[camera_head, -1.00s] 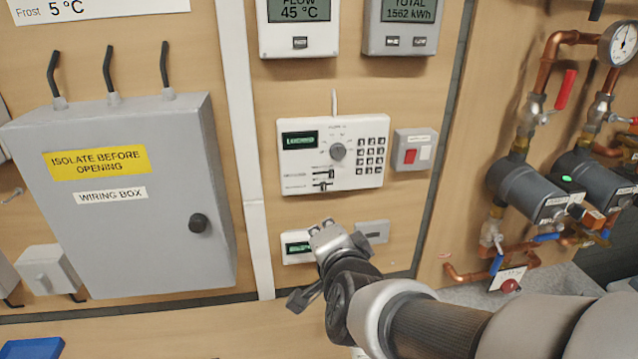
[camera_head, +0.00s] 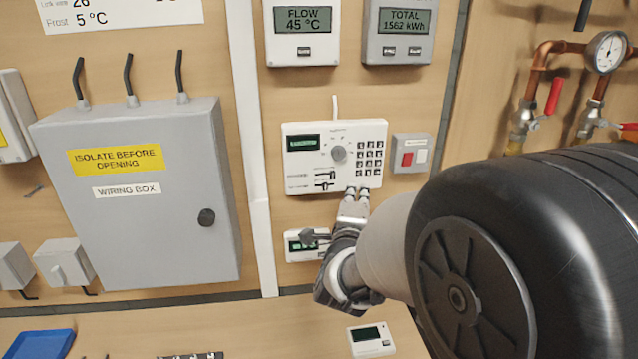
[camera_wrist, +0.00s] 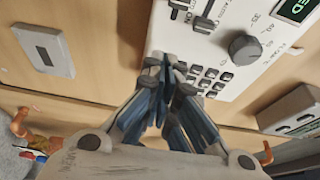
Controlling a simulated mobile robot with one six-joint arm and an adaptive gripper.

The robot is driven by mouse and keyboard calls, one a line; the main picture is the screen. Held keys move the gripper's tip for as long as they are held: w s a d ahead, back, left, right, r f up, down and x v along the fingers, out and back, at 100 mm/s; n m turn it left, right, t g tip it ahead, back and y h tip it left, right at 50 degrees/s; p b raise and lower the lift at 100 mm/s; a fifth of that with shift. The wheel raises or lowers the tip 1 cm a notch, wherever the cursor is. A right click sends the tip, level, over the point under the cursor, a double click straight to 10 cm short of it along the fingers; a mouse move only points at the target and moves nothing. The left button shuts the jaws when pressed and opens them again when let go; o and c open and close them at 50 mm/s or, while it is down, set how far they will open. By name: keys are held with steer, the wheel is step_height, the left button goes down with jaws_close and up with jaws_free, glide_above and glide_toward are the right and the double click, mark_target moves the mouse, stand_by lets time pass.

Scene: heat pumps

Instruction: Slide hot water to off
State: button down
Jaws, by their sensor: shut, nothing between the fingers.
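The white control panel (camera_head: 300,160) is on the wooden wall, with a green display, a round knob (camera_head: 338,153) and a keypad (camera_head: 369,157). Two small black sliders, an upper one (camera_head: 325,174) and a lower one (camera_head: 325,184), sit at its lower left. Their labels are too small to read, so I cannot tell which is hot water. In the wrist view the sliders (camera_wrist: 178,12) (camera_wrist: 205,22) show at the top edge. My gripper (camera_head: 357,190) is shut and empty at the panel's lower edge, right of the sliders. Its fingertips (camera_wrist: 168,62) appear close to the keypad; contact is unclear.
A red-and-white switch box (camera_head: 412,153) is right of the panel. A small display unit (camera_head: 298,250) sits below it, partly hidden by my gripper. The grey wiring box (camera_head: 140,230) projects at left. Pipes and a gauge (camera_head: 607,52) are at right.

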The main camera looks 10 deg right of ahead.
mark_target(332, 184)
steer(key=a, duration=0.1)
steer(key=w+a, duration=0.1)
steer(key=shift+w+a, duration=0.1)
steer(key=shift+a, duration=0.7)
steer(key=shift+a+b, duration=0.8)
steer(key=shift+a, duration=0.45)
steer(key=shift+d, duration=0.1)
